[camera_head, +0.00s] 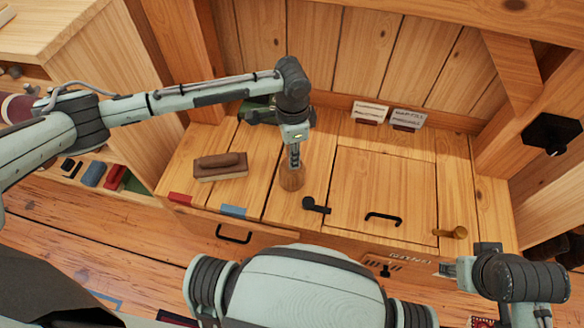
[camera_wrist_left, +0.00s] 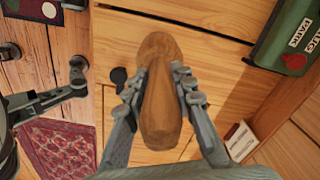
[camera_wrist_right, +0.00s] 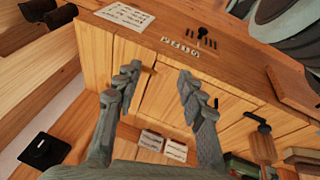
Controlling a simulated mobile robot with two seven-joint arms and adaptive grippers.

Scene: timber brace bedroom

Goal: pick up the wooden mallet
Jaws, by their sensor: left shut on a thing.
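The wooden mallet (camera_head: 291,180) is in the grasp of my left gripper (camera_head: 294,163), which comes down on it from above over the wooden bench top. In the left wrist view the mallet (camera_wrist_left: 158,112) is a rounded brown wooden piece between the two fingers of the left gripper (camera_wrist_left: 158,82), which are shut on it. Its far end points to the top of that view. I cannot tell whether it touches the bench. My right gripper (camera_head: 452,271) is near the bench's front right. In the right wrist view its fingers (camera_wrist_right: 158,78) are apart with nothing between them.
A brown block with a grip (camera_head: 220,166) lies left of the mallet. A black lever (camera_head: 315,205), a black pull handle (camera_head: 384,217) and a brass fitting (camera_head: 452,233) lie to the right. A green box (camera_wrist_left: 292,35) is close by. Two cards (camera_head: 370,113) stand at the back.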

